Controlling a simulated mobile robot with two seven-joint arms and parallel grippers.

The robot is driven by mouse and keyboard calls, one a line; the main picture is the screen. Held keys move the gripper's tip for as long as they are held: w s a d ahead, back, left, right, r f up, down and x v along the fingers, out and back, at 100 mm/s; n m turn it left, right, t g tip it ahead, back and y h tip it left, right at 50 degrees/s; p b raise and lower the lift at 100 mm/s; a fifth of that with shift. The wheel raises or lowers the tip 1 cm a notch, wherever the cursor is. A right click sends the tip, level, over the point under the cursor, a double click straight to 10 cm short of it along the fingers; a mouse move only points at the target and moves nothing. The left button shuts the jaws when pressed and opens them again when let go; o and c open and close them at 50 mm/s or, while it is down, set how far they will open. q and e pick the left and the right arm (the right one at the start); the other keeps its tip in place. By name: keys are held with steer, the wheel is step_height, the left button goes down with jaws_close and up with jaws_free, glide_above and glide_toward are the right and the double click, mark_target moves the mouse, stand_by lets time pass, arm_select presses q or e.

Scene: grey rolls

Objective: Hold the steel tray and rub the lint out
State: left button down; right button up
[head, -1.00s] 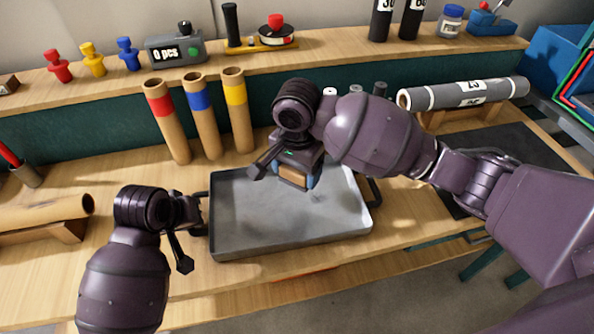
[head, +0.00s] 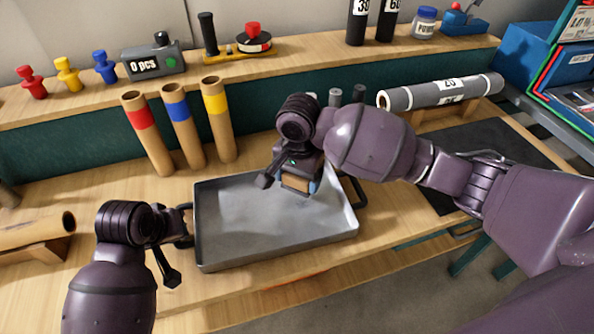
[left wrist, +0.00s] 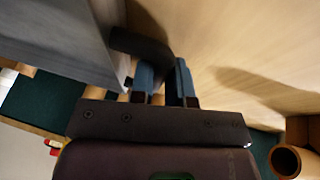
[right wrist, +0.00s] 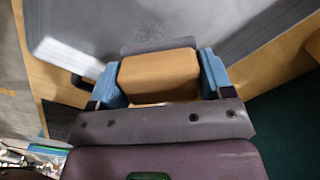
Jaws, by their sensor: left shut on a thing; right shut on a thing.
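The steel tray (head: 230,243) lies on the wooden bench in the head view, with a dark handle at each end. My left gripper (head: 184,227) is shut on the tray's left handle; the left wrist view shows its blue fingers around the dark handle (left wrist: 142,46). My right gripper (right wrist: 160,82) is shut on a wooden block (right wrist: 160,72) with a grey pad on its far side. In the head view the block (head: 297,184) is low over the tray's back right part. I cannot clearly make out lint; the right arm hides part of the tray.
Three cardboard tubes with red, blue and yellow bands (head: 182,123) stand behind the tray. A grey roll (head: 440,92) lies on a wooden cradle at the back right. A brown roll (head: 40,233) lies at the left. A dark mat (head: 490,150) covers the bench's right side.

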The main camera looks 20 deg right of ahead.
mark_target(298, 200)
steer(key=shift+f, duration=1.95)
steer(key=shift+d+f, duration=0.45)
steer(key=shift+f, duration=0.2)
steer(key=shift+c, duration=0.4)
steer(key=shift+s+d, duration=0.1)
steer(key=shift+d, duration=1.2)
steer(key=shift+a, duration=1.75)
steer(key=shift+r, duration=4.1)
arm_select(q)
steer(key=c, duration=1)
jaws_free()
steer(key=v, duration=1.2)
